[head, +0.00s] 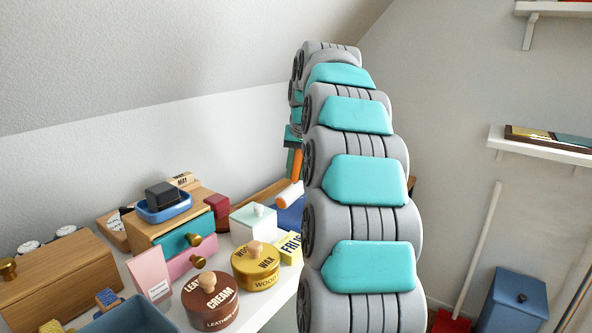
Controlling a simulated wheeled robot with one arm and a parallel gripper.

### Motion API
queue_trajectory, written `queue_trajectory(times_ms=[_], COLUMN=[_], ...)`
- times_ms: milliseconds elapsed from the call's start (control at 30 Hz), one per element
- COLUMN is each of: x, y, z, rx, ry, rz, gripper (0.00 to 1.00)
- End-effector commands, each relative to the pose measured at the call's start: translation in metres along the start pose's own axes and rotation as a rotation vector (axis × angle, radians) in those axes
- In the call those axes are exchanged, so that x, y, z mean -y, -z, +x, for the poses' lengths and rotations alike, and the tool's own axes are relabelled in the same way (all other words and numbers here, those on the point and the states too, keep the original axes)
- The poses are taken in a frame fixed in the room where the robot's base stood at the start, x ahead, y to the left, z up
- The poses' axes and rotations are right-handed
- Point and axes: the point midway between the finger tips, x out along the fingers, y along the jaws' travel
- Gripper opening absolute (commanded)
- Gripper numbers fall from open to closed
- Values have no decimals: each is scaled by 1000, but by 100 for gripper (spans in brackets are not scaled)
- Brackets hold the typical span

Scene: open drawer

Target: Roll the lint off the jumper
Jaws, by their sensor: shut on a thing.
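A lint roller with an orange handle and a white roll (290,194) shows just left of my arm. My gripper (294,149) is partly hidden behind my arm links. It is shut on the orange handle, with the white roll hanging below. A dark blue cloth-like thing (289,215), perhaps the jumper, lies under the roll, mostly hidden by my arm. I cannot tell whether the roll touches it. No lint can be made out.
Left of the roller stand a white box (253,226), a yellow wax tin (256,267), a brown cream tin (210,302) and a small wooden chest (146,228) with teal and pink drawers. A wooden box (60,270) is far left. A blue bin (514,303) stands at right.

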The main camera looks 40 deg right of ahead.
Motion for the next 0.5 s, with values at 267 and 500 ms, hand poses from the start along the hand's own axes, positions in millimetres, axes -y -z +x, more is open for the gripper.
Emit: queue_trajectory(times_ms=[267,500], x=[-4,-16], y=[6,22], z=[1,3], rx=[2,1], ry=[0,1], rz=[1,1], gripper=[0,0])
